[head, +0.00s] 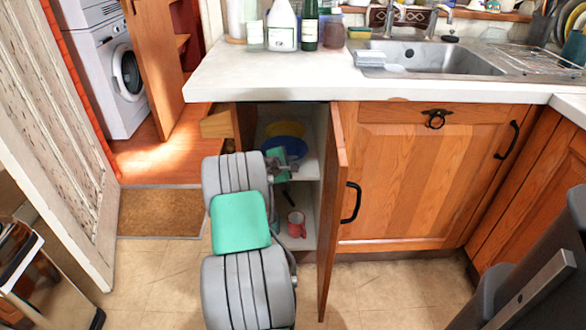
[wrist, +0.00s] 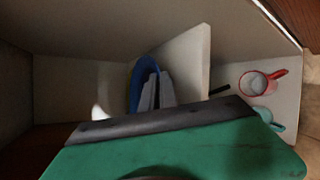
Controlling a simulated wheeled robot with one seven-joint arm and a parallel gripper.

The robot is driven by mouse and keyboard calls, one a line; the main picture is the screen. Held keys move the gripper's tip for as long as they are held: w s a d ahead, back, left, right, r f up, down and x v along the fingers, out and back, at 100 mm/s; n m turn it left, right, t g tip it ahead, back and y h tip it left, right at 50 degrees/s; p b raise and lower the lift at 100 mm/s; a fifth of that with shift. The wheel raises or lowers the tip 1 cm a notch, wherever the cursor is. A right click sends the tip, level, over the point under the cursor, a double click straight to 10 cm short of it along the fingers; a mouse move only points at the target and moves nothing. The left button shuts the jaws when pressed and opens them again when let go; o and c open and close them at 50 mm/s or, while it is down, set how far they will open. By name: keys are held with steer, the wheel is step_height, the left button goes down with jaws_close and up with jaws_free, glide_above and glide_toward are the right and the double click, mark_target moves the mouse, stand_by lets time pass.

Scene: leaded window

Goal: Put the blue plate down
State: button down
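The blue plate (head: 290,145) is inside the open cabinet under the counter, at shelf height. In the wrist view the blue plate (wrist: 143,74) shows nearly edge-on at my gripper (wrist: 157,92). The two grey fingers are close together at its rim and look shut on it; the exact contact is small and dark. In the head view my gripper (head: 281,162) is just in front of the plate, partly hidden by my arm. I cannot tell whether the plate's underside touches anything.
A yellow dish (head: 285,128) is behind the blue plate on the shelf. A red mug (head: 296,223) stands in the compartment below. The open cabinet door (head: 334,210) is close on the right of my arm. The worktop (head: 270,75) overhangs the opening.

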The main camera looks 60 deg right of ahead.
steer(key=shift+f, duration=0.75)
steer(key=shift+f+b, duration=0.35)
steer(key=shift+f, duration=0.25)
steer(key=c, duration=1.6)
jaws_free()
steer(key=shift+f, duration=0.1)
steer(key=shift+c, duration=0.2)
